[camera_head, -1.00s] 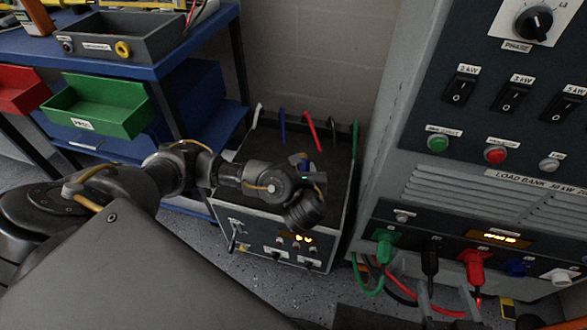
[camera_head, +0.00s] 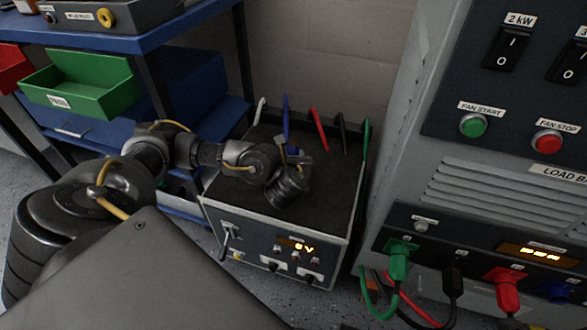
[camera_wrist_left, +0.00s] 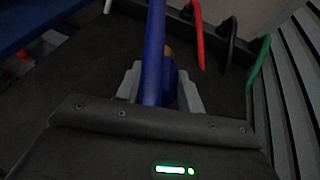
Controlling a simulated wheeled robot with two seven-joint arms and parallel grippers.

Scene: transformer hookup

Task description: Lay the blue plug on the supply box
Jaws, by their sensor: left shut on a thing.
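In the left wrist view my left gripper (camera_wrist_left: 160,88) is shut on the blue plug (camera_wrist_left: 170,78), with a grey finger on each side. The blue cable (camera_wrist_left: 153,45) runs up in front of it and hides part of it. I cannot tell whether the plug touches the box top. My right gripper is not in view.
Red (camera_head: 320,130), black, green and white cables rise along the box's back and side edges. The load bank (camera_head: 450,190) with plugged cables stands close on the right. A blue shelf (camera_head: 150,40) with a green bin (camera_head: 85,85) is at left. The box top's front is clear.

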